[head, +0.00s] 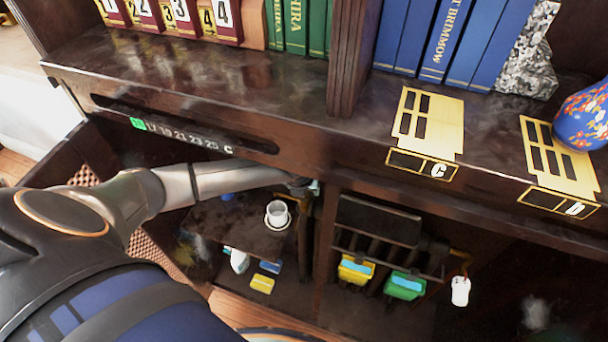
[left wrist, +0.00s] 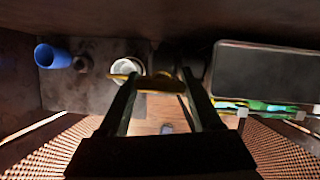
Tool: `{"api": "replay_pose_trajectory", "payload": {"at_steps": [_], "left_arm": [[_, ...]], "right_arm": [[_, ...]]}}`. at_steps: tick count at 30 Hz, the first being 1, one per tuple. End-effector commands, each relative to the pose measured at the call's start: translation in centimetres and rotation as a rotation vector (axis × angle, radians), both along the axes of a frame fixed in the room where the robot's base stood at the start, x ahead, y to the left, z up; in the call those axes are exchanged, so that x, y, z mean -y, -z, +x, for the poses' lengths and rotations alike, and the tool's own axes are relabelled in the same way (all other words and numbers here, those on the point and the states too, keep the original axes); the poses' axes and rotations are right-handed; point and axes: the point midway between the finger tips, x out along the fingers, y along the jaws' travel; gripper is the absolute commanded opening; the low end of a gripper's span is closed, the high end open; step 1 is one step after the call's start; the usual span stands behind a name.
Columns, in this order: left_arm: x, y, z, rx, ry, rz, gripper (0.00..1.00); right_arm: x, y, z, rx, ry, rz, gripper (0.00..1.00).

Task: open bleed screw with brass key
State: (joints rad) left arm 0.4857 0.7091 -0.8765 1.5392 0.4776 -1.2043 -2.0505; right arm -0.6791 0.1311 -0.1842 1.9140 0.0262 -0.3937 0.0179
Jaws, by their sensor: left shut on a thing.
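My left arm reaches into the lower cabinet in the head view, and its gripper (head: 303,187) is by the post between the two compartments, mostly hidden under the shelf edge. In the left wrist view the gripper (left wrist: 158,84) is shut on a brass-coloured piece (left wrist: 155,80), which looks like the brass key. It lies across the fingertips, its left end overlapping the white cup in the picture. I cannot make out the bleed screw; dark parts behind the fingertips are too dim to tell. My right gripper is not in view.
A white cup (head: 277,213) stands on a dark board in the left compartment. A blue cup (left wrist: 50,56) is farther left in the wrist view. The right compartment holds a yellow box (head: 355,270), a green box (head: 404,286) and a white hanging item (head: 460,291). The shelf edge lies overhead.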

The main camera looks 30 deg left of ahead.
Motion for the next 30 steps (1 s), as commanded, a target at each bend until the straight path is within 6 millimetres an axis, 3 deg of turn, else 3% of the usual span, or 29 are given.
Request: {"api": "replay_pose_trajectory", "payload": {"at_steps": [30], "left_arm": [[0.0, -0.07, -0.02, 0.0, 0.0, 0.0, 0.09]], "right_arm": [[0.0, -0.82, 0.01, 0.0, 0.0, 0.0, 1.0]]}}
